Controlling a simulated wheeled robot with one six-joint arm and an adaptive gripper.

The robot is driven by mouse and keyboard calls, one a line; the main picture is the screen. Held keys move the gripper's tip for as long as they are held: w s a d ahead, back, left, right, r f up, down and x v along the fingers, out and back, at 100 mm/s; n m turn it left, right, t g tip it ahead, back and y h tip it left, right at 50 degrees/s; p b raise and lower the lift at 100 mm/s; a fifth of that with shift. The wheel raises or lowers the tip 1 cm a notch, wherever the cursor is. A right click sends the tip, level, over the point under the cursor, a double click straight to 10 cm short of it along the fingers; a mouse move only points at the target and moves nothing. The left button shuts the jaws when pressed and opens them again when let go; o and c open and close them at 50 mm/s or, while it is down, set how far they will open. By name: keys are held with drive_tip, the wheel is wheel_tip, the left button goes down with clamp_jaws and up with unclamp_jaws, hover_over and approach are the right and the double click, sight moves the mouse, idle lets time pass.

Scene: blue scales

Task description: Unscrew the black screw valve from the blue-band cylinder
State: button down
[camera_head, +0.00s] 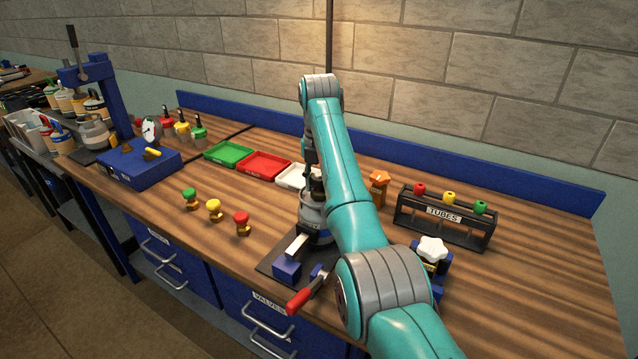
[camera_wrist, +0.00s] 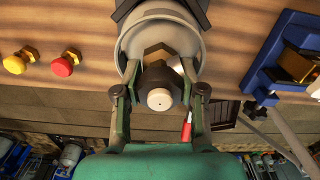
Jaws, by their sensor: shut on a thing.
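The grey cylinder (camera_head: 311,212) stands at a black-based clamp with blue blocks, partly behind my arm in the head view. It also shows at the top of the wrist view (camera_wrist: 193,42), with a brass hexagonal fitting (camera_wrist: 157,50) on its end. The black screw valve (camera_wrist: 160,82), with a pale round centre, sits in front of that fitting. My gripper (camera_wrist: 161,92) is shut on the valve, one finger on each side. The valve appears in line with the fitting; I cannot tell whether it is still threaded on. The blue band is not clearly visible.
The clamp's red handle (camera_head: 299,300) sticks out towards the front edge. Green, yellow and red valves (camera_head: 213,209) stand left. Green, red and white trays (camera_head: 264,165) lie behind. A tube rack (camera_head: 443,224) and a white-knobbed part (camera_head: 432,249) stand right. The far right tabletop is clear.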

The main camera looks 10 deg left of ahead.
drive_tip(key=c, duration=0.6)
unclamp_jaws()
drive_tip(key=shift+w, duration=0.1)
